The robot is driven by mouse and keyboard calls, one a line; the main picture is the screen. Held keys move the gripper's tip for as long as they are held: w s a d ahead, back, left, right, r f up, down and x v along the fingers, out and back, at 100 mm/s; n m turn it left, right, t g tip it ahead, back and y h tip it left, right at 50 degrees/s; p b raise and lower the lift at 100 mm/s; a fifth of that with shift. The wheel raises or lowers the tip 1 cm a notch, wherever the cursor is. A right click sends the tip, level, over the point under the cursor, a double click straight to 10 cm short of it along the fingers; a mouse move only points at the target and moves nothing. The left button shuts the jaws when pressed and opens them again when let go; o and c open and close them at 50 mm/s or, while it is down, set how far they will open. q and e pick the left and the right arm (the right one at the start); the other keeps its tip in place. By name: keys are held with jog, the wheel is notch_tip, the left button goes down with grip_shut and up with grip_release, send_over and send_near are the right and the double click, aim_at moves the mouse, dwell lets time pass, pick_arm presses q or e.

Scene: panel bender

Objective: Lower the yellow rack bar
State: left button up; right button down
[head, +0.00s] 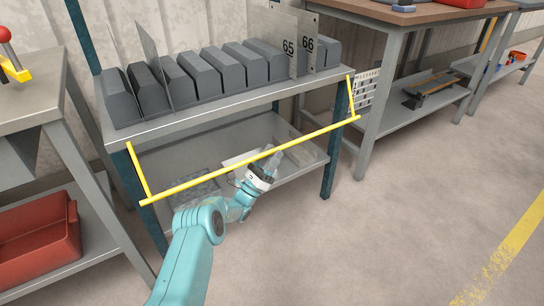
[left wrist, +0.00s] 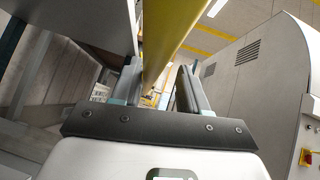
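The yellow rack bar (head: 215,174) runs across the front of the rack in the head view. Its two short side arms join the rack near the front corners of the top shelf, and the bar stands out in front of the shelf edge. My left gripper (head: 284,156) is at the middle of the bar, partly overlapping it. In the left wrist view the bar (left wrist: 172,35) passes close above and between the two fingers (left wrist: 160,88), which are apart. I cannot tell whether they touch it. My right gripper is not in view.
The rack's top shelf (head: 200,117) holds a row of dark grey blocks (head: 200,75) and plates marked 65 and 66. A workbench with a red bin (head: 40,240) stands left, another bench (head: 385,15) right. Open floor (head: 400,220) lies in front.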

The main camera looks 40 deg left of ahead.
pick_arm(q)
jog(key=p+v, duration=0.1)
jog(key=v, duration=1.5)
jog(key=shift+s+p, duration=0.15)
jog(key=shift+p, duration=0.25)
jog(key=shift+f, duration=0.1)
